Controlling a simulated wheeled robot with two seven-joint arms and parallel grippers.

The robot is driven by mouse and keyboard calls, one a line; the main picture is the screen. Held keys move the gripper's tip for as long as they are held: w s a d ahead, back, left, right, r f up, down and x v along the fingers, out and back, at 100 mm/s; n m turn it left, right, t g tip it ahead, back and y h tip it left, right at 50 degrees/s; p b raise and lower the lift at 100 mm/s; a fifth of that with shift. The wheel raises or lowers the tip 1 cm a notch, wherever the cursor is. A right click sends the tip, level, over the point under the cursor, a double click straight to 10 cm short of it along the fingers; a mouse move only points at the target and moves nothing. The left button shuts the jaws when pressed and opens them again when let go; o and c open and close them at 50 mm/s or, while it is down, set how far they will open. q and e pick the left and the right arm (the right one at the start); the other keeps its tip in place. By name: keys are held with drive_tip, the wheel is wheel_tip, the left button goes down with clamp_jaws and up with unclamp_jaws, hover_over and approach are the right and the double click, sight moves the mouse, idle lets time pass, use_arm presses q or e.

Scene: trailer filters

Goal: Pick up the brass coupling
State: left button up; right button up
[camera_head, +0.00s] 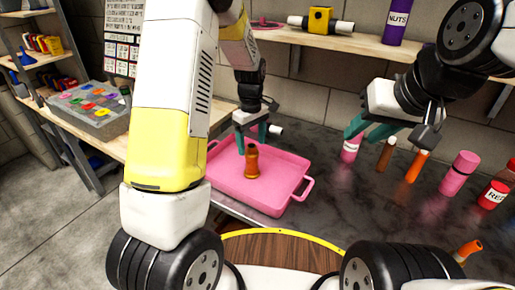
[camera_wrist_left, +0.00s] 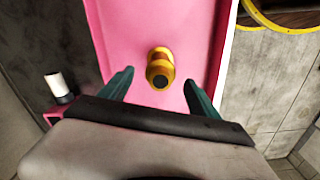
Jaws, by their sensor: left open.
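The brass coupling (camera_head: 252,162), an orange-brown stepped piece, stands upright in the pink tray (camera_head: 295,180). My left gripper (camera_head: 251,138) is open and empty, just behind and above the coupling in the head view. In the left wrist view the coupling (camera_wrist_left: 160,66) shows between and a little beyond the two teal fingertips of the left gripper (camera_wrist_left: 158,78), with gaps on both sides. My right gripper (camera_head: 367,132) is held over the dark counter at the right, its teal fingers apart with nothing between them.
Pink bottles (camera_head: 460,172), orange-brown pieces (camera_head: 417,166) and a red bottle (camera_head: 495,190) stand on the counter right of the tray. A shelf (camera_head: 330,42) runs above; a grey bin (camera_head: 90,108) stands left.

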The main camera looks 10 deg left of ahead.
use_arm(q)
wheel_tip(320, 180, down, 2)
drive_tip(key=shift+f, duration=0.1)
clamp_jaws()
idle(0.4)
